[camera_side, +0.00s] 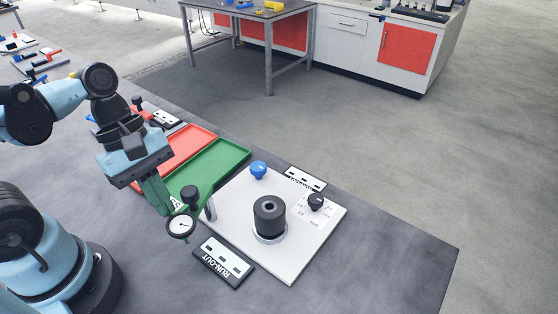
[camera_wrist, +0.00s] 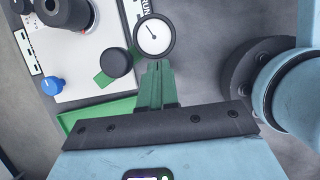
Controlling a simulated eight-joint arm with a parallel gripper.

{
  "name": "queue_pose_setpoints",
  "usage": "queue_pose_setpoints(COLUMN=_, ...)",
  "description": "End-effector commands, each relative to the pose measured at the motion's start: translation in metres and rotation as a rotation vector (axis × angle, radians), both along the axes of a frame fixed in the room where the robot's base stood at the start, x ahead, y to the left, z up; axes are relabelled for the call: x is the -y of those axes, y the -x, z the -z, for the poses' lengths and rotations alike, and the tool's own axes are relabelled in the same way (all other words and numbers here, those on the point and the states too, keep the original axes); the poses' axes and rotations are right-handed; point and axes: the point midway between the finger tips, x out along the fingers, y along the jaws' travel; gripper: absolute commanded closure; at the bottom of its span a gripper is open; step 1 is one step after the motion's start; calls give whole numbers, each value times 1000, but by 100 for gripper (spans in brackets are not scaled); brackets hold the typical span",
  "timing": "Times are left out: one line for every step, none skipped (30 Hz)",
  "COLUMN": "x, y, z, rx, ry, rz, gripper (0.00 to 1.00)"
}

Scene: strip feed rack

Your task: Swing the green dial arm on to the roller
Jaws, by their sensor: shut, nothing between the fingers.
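The black roller (camera_side: 269,213) stands upright on a metal ring on the white plate (camera_side: 305,250); it is at the top left in the wrist view (camera_wrist: 66,10). The round white dial (camera_side: 180,226) hangs off the plate's left side, apart from the roller. In the wrist view the dial (camera_wrist: 154,35) sits just beyond my fingertips. The black knob (camera_wrist: 117,62) is beside it, with part of the green arm (camera_wrist: 104,80) showing under the knob. My gripper (camera_wrist: 157,66) is shut and empty, its green fingers close to the dial and knob. Whether they touch the arm I cannot tell.
A green tray (camera_side: 241,149) and a red tray (camera_side: 204,137) lie behind the plate's left side. A blue knob (camera_side: 258,168) and a black knob (camera_side: 316,201) stand on the plate. A RUN-OUT label block (camera_side: 224,262) lies in front. The table is clear at the right.

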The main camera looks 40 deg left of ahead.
Motion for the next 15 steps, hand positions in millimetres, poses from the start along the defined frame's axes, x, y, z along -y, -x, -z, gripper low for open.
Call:
queue_pose_setpoints(x=0, y=0, z=0, rx=0, ry=0, rz=0, gripper=100)
queue_pose_setpoints(x=1, y=0, z=0, rx=0, ry=0, rz=0, gripper=100)
queue_pose_setpoints(x=1, y=0, z=0, rx=0, ry=0, rz=1, gripper=100)
queue_pose_setpoints(x=2, y=0, z=0, rx=0, ry=0, rz=1, gripper=100)
queue_pose_setpoints(x=2, y=0, z=0, rx=0, ry=0, rz=1, gripper=100)
queue_pose_setpoints(x=3, y=0, z=0, rx=0, ry=0, rz=1, gripper=100)
queue_pose_setpoints(x=4, y=1, z=0, rx=0, ry=0, rz=1, gripper=100)
queue_pose_setpoints(x=4, y=1, z=0, rx=0, ry=0, rz=1, gripper=100)
queue_pose_setpoints(x=4, y=0, z=0, rx=0, ry=0, rz=1, gripper=100)
queue_pose_setpoints(x=5, y=1, z=0, rx=0, ry=0, rz=1, gripper=100)
queue_pose_setpoints(x=5, y=1, z=0, rx=0, ry=0, rz=1, gripper=100)
queue_pose_setpoints(x=5, y=1, z=0, rx=0, ry=0, rz=1, gripper=100)
queue_pose_setpoints(x=6, y=1, z=0, rx=0, ry=0, rz=1, gripper=100)
queue_pose_setpoints(x=6, y=1, z=0, rx=0, ry=0, rz=1, gripper=100)
queue_pose_setpoints(x=7, y=1, z=0, rx=0, ry=0, rz=1, gripper=100)
